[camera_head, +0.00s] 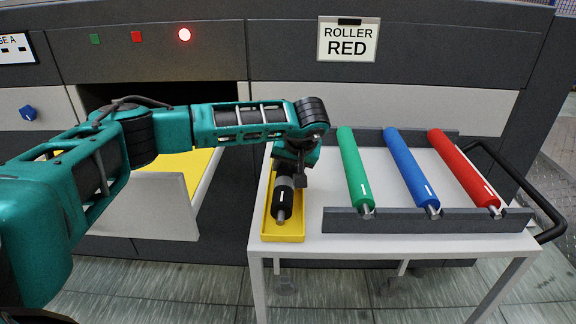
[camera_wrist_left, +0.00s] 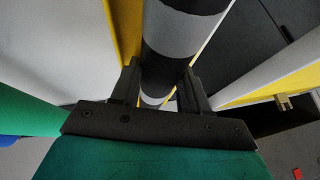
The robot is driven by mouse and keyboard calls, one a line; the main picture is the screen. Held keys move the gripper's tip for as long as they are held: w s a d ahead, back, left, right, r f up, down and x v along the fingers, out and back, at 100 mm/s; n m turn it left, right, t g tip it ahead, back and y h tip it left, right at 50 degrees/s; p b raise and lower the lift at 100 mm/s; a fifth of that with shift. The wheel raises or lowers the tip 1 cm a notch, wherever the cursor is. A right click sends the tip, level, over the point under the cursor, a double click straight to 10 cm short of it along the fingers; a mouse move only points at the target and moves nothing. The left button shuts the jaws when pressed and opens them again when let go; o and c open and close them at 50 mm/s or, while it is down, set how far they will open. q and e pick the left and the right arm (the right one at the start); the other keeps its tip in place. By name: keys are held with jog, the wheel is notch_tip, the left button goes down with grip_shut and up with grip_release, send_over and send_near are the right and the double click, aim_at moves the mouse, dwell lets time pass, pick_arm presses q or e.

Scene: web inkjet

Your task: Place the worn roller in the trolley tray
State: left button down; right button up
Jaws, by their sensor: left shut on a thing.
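The worn roller (camera_head: 283,206), black with grey bands, lies lengthwise in or just above the yellow trolley tray (camera_head: 284,237); I cannot tell whether it touches the tray's floor. The tray is long and narrow, at the left end of the white trolley top. My left gripper (camera_head: 290,180) reaches down from above and is shut on the roller. In the left wrist view, the roller (camera_wrist_left: 182,45) runs between the two dark fingers of the left gripper (camera_wrist_left: 160,88), with a yellow tray wall (camera_wrist_left: 124,30) beside it. The right gripper is not in view.
Green (camera_head: 355,170), blue (camera_head: 410,168) and red (camera_head: 463,168) rollers lie on a dark rack (camera_head: 400,220) on the trolley (camera_head: 310,221). A sign above reads "ROLLER RED". The machine's open bay with a pulled-out drawer (camera_head: 145,206) is to the left. A red lamp (camera_head: 184,34) glows.

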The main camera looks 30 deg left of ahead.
pick_arm(q)
jog(key=c, duration=0.8)
grip_release()
jog(key=shift+d+r, duration=0.1)
jog(key=shift+r, duration=0.1)
jog(key=p+v, duration=0.1)
jog(key=v, duration=1)
jog(key=shift+s+r+p, duration=0.15)
jog(key=shift+r+p, duration=0.15)
jog(key=shift+p, duration=0.1)
